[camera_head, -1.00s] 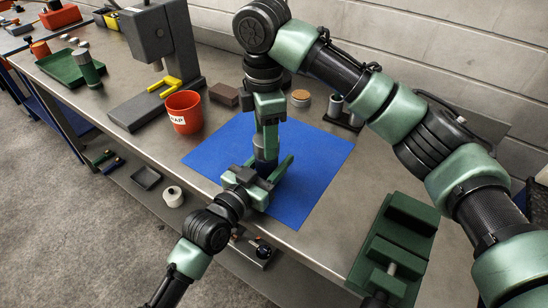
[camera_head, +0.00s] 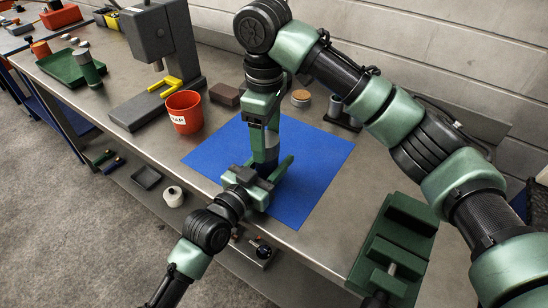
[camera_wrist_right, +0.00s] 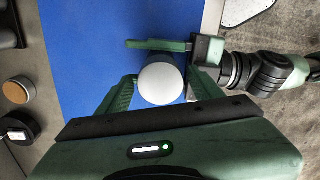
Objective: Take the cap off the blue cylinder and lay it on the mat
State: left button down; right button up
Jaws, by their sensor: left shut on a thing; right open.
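The blue mat (camera_head: 318,170) lies on the bench top and also shows in the right wrist view (camera_wrist_right: 75,45). My left gripper (camera_head: 266,174) is shut on the blue cylinder, which stands upright at the mat's near side and is mostly hidden by both grippers. The cylinder's pale round cap (camera_wrist_right: 162,84) faces up in the right wrist view. My right gripper (camera_wrist_right: 162,90) points down from above, open, with one finger on each side of the cap. I cannot tell whether its fingers touch the cap. Part of my left gripper shows beyond the cap.
A red cup (camera_head: 184,112) stands just left of the mat, with a brown block (camera_head: 224,94) behind it. A round tan-topped jar (camera_head: 300,97) stands behind the mat. A green vise-like fixture (camera_head: 395,245) is at right. The mat's right half is bare.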

jog(key=m, duration=0.5)
jog(key=shift+m, duration=0.3)
jog(key=m, duration=0.4)
grip_shut()
jog(key=n, duration=0.6)
jog(key=shift+n, duration=1.5)
